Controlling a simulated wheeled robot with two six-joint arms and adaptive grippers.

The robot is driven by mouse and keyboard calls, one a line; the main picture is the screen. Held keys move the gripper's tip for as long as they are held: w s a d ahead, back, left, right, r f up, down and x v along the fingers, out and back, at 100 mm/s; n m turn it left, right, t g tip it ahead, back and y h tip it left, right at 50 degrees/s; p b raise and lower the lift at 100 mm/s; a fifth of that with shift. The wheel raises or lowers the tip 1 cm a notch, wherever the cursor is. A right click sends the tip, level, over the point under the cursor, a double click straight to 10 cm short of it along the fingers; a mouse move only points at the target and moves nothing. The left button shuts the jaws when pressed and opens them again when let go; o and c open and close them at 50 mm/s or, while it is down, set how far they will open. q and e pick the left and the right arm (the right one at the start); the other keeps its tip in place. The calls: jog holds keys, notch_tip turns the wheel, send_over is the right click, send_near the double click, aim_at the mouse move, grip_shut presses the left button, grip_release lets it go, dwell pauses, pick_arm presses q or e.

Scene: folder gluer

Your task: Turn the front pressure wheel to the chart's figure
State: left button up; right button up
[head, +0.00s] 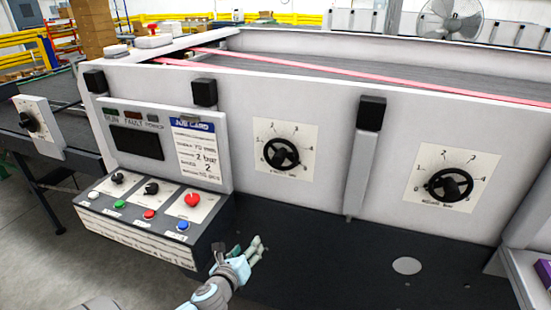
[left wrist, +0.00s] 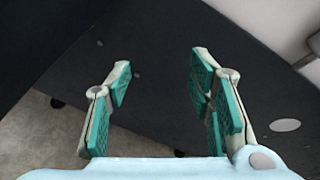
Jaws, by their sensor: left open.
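Two black handwheels sit on square white dials on the machine's front: the left wheel (head: 281,153) and the right wheel (head: 449,185). Their captions are too small to read surely, so I cannot tell which is the front pressure wheel. The job card (head: 198,152), white with a blue heading, stands left of them; lines like "2 bar" and "2" show. My left gripper (head: 259,247) is below and left of the left wheel, apart from it. In the left wrist view my left gripper (left wrist: 160,72) is open, nothing between its green pads. My right gripper is not in view.
A control box (head: 150,216) with knobs, coloured buttons and a red stop button (head: 191,200) juts out left of my gripper. Another handwheel (head: 29,122) is at far left. The dark lower panel (head: 330,255) is mostly clear.

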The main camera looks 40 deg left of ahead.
aim_at(276, 162)
pick_arm(q)
jog(key=w+d+r+m+t+p, duration=0.15)
jog(key=r+m, duration=0.25)
jog(key=r, duration=0.7)
jog(key=d+r+m+t+p, duration=0.1)
jog(key=d+r+m+t, duration=0.15)
jog(key=r, duration=0.75)
jog(key=shift+m, duration=0.55)
jog(key=x, duration=1.4)
jog(key=shift+w+a+r, duration=0.25)
jog(key=shift+a, duration=0.1)
jog(key=shift+s, duration=0.1)
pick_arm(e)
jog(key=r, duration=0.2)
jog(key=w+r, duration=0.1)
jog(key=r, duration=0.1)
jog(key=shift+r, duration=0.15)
pick_arm(q)
jog(key=shift+c, duration=0.6)
grip_shut()
